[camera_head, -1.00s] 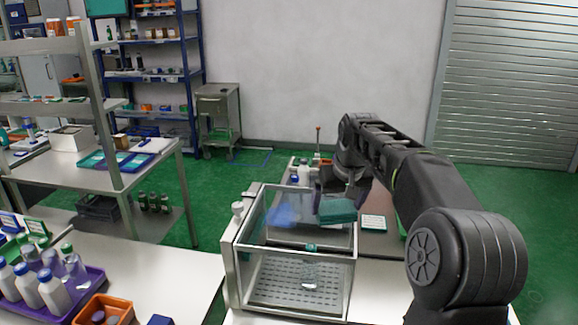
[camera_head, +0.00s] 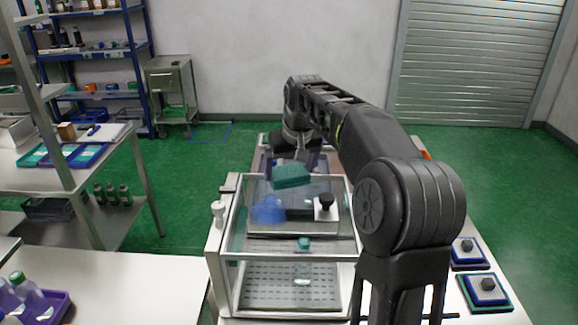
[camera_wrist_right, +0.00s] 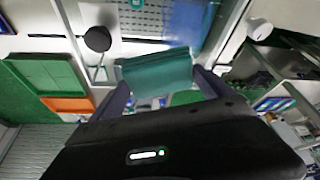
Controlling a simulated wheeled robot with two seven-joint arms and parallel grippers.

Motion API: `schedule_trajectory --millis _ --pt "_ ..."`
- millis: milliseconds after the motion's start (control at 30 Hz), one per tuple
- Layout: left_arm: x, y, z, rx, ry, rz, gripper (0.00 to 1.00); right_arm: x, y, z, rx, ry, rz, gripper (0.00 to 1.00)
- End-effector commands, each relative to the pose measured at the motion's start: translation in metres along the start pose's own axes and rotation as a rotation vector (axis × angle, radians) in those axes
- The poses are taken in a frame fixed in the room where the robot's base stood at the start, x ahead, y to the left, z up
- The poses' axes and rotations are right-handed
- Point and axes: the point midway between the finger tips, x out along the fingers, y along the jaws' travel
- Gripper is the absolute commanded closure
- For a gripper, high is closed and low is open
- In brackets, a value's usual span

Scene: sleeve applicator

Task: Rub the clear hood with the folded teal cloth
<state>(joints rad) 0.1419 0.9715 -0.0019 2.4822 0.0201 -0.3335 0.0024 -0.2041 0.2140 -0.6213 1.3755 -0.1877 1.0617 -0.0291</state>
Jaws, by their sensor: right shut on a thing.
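The clear hood (camera_head: 340,236) is a see-through box with a pale metal frame, standing below the middle of the head view. A blue smudge (camera_head: 268,211) shows at its upper part. My right gripper (camera_head: 293,164) is shut on the folded teal cloth (camera_head: 292,177), which is up by the hood's far top edge, right of and beyond the smudge. In the wrist view the cloth (camera_wrist_right: 157,74) spans between the fingers, with blue (camera_wrist_right: 203,32) behind it. I cannot tell whether the cloth touches the hood. My left gripper is not in view.
A black knob (camera_head: 325,203) shows behind the front panel, and a perforated plate (camera_head: 290,287) lies inside the hood. A white knob (camera_head: 218,210) stands at its left edge. Blocks with grey knobs (camera_head: 486,286) lie at right. The white bench (camera_head: 125,278) at left has clear room.

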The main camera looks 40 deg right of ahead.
Motion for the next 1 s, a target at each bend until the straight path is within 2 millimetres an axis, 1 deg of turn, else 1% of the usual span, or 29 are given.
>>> schedule_trajectory --millis 167,400,600,733,1000 --pt "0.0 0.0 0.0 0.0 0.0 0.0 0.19 0.012 0.0 0.005 0.0 -0.002 0.0 0.56" --pt "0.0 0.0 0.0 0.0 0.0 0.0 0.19 0.035 0.0 0.015 0.0 -0.003 0.0 0.56" --pt "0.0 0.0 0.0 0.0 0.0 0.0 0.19 0.048 0.0 0.02 0.0 -0.001 0.0 0.56" --pt "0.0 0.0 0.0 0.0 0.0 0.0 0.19 0.051 0.0 0.021 0.0 0.001 0.0 0.56" --pt "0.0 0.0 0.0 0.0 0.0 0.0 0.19 0.052 0.0 0.022 0.001 0.0 0.0 0.56"
